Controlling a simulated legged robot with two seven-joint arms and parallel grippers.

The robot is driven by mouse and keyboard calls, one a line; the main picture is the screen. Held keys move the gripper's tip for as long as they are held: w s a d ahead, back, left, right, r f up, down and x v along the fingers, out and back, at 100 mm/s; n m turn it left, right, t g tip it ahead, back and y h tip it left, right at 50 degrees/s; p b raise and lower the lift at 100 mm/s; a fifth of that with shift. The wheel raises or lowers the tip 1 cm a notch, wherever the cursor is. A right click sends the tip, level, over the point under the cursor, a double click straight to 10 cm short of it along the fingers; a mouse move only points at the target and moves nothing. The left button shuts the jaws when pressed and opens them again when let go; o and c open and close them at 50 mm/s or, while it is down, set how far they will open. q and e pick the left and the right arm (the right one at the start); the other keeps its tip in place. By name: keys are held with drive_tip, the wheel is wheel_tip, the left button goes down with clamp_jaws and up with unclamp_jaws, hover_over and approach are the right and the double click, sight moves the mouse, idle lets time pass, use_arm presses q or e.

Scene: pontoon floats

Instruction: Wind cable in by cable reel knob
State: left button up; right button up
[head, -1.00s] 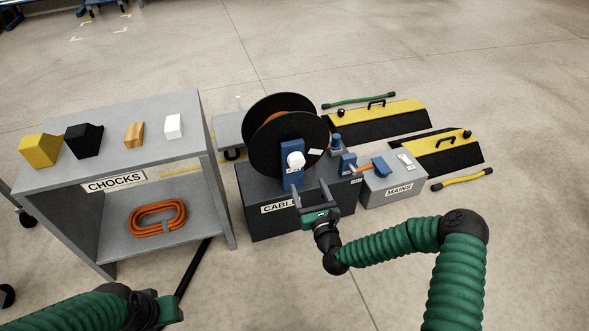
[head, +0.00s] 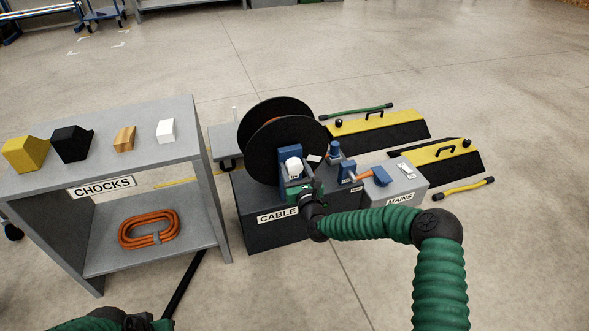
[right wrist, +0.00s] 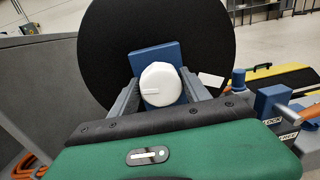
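The cable reel (head: 262,150) has two black discs and stands on a dark grey box labelled CABLE (head: 240,217). A little orange cable shows between the discs. Its white round knob (head: 293,167) sits in front of a blue bracket (head: 289,152); the knob also shows in the right wrist view (right wrist: 160,86). My right gripper (head: 293,178) is at the knob, with one grey finger on each side of it. In the right wrist view, the fingers (right wrist: 160,92) stand apart with the knob between them; firm contact is not visible. My left gripper is mostly cut off at the bottom left; its fingers are hidden.
A grey CHOCKS shelf (head: 180,152) stands left, with several blocks on top and a coiled orange cable (head: 150,229) below. Yellow-black ramps (head: 385,130) lie behind. Floor in front is clear.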

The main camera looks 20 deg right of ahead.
drive_tip(key=c, duration=0.9)
